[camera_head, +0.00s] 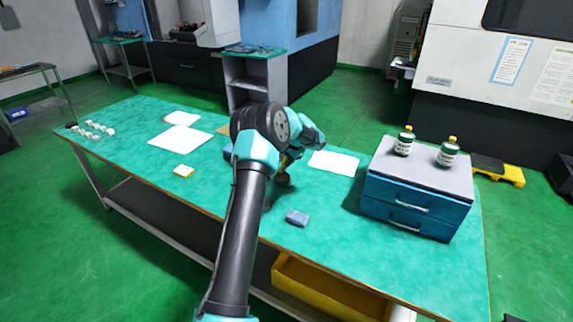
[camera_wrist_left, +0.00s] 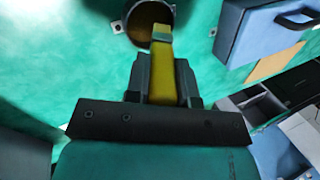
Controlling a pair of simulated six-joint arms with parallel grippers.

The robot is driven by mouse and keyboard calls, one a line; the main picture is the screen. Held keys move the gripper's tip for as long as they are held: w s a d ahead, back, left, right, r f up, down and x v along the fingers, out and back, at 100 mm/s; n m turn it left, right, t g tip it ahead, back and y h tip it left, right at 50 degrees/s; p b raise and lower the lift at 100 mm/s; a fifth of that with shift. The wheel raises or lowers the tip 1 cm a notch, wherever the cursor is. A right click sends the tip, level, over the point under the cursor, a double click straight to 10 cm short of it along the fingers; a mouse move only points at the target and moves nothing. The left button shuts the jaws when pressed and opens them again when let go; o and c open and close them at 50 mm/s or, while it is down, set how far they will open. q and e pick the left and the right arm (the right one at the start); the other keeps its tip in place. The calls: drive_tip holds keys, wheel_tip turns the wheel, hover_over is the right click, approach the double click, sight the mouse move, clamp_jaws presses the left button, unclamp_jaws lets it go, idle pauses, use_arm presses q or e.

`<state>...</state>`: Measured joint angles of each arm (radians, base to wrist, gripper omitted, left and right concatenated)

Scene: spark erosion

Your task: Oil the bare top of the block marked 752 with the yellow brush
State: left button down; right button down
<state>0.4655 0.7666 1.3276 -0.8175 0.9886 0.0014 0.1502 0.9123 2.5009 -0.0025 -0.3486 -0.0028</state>
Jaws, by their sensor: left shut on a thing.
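My left gripper (camera_head: 291,158) is shut on the yellow brush (camera_wrist_left: 163,72), over the middle of the bench. In the left wrist view the brush points away from the jaws, and its grey collar lies across the rim of a round dark pot (camera_wrist_left: 138,32) with a brown inside. I cannot tell whether the bristles are in the pot or above it. A blue-grey block (camera_head: 297,217) lies on the bench in front of the gripper. No number 752 is readable on it or elsewhere. My right gripper is not in view.
The green bench top (camera_head: 135,150) is mostly clear at left. White sheets (camera_head: 181,139) and a small yellow-and-white piece (camera_head: 183,171) lie there. A blue drawer unit (camera_head: 412,207) with two bottles (camera_head: 447,155) stands at right. In the left wrist view a blue box (camera_wrist_left: 257,32) is near the pot.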

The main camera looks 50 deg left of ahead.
use_arm(q)
drive_tip(key=shift+r, duration=1.45)
